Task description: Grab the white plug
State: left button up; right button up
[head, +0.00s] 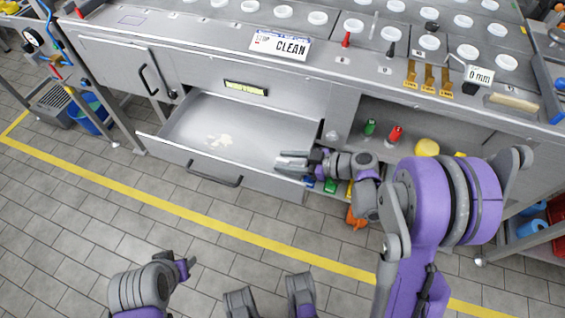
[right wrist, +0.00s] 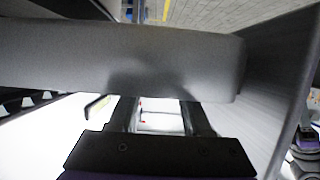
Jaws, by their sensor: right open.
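I cannot single out a white plug for certain. A pale, cream-white patch or small pieces (head: 222,140) lie on the floor of the open drawer (head: 185,122) in the head view. My right gripper (head: 284,161) is open at the drawer's right front corner, to the right of the pale pieces. In the right wrist view its two fingers (right wrist: 160,117) stand apart, partly hidden by a wide grey bar (right wrist: 120,60) across the view. My left arm (head: 145,288) is low at the left, over the floor; its finger opening is unclear.
The steel counter (head: 190,40) holds several white round cups, a "CLEAN" sign (head: 280,45) and brown strips (head: 428,78). An open shelf right of the drawer holds a green bottle (head: 370,127) and a red bottle (head: 394,135).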

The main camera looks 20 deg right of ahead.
jog(key=shift+w+a+f, duration=0.25)
jog(key=shift+w+a, duration=0.1)
jog(key=shift+a, duration=0.15)
grip_shut()
jog(key=shift+r, duration=0.15)
